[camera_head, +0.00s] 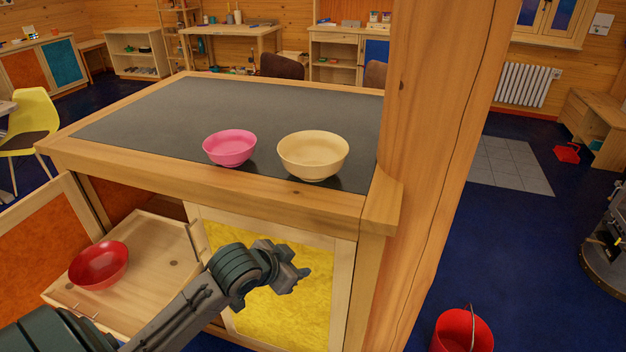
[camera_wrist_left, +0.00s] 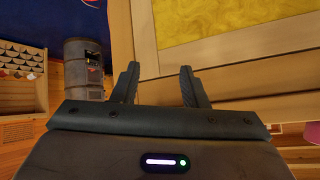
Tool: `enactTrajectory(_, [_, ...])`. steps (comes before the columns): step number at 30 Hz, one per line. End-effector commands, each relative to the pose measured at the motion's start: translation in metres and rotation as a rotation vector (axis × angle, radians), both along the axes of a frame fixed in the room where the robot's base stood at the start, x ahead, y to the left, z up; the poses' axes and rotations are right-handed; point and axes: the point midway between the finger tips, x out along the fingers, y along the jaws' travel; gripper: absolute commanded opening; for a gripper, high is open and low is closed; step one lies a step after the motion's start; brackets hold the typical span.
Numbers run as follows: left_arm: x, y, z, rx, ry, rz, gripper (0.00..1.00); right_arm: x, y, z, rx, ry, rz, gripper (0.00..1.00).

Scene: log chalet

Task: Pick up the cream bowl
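The cream bowl (camera_head: 313,155) stands upright and looks empty on the dark top of the wooden cabinet (camera_head: 262,104), near its front edge. A pink bowl (camera_head: 230,147) stands just left of it. My left gripper (camera_head: 300,274) is in front of the cabinet, below the tabletop edge and apart from the cream bowl. In the left wrist view its two fingers (camera_wrist_left: 160,84) are spread with nothing between them. The cream bowl cannot be made out in that view. My right gripper is not in view.
A thick wooden post (camera_head: 432,160) rises right beside the cream bowl's end of the cabinet. A red bowl (camera_head: 99,265) sits in the pulled-out drawer (camera_head: 150,292) at lower left. A red bucket (camera_head: 462,330) stands on the blue floor. The tabletop behind the bowls is clear.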

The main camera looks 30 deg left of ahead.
Motion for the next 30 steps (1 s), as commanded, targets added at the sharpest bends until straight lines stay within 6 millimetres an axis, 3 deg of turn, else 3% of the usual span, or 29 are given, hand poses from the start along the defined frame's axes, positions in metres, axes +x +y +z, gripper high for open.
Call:
enactTrajectory(1, [0.023,0.009,0.028,0.014,-0.067,-0.026,0.4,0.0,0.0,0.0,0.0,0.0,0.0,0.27])
enactTrajectory(3, [0.048,0.018,0.064,0.016,-0.145,-0.057,0.4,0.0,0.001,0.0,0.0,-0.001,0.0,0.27])
enactTrajectory(6, [0.074,0.028,0.113,0.015,-0.24,-0.094,0.4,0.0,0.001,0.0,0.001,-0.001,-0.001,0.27])
enactTrajectory(9, [0.088,0.036,0.149,0.014,-0.306,-0.118,0.4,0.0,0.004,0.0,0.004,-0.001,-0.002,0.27])
enactTrajectory(12, [0.095,0.04,0.17,0.011,-0.343,-0.129,0.4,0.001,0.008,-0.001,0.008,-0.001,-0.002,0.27])
enactTrajectory(17, [0.104,0.041,0.179,0.003,-0.36,-0.133,0.4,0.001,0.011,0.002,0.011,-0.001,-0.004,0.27])
enactTrajectory(30, [0.145,0.032,0.162,0.004,-0.358,-0.133,0.4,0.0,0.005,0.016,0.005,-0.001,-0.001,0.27])
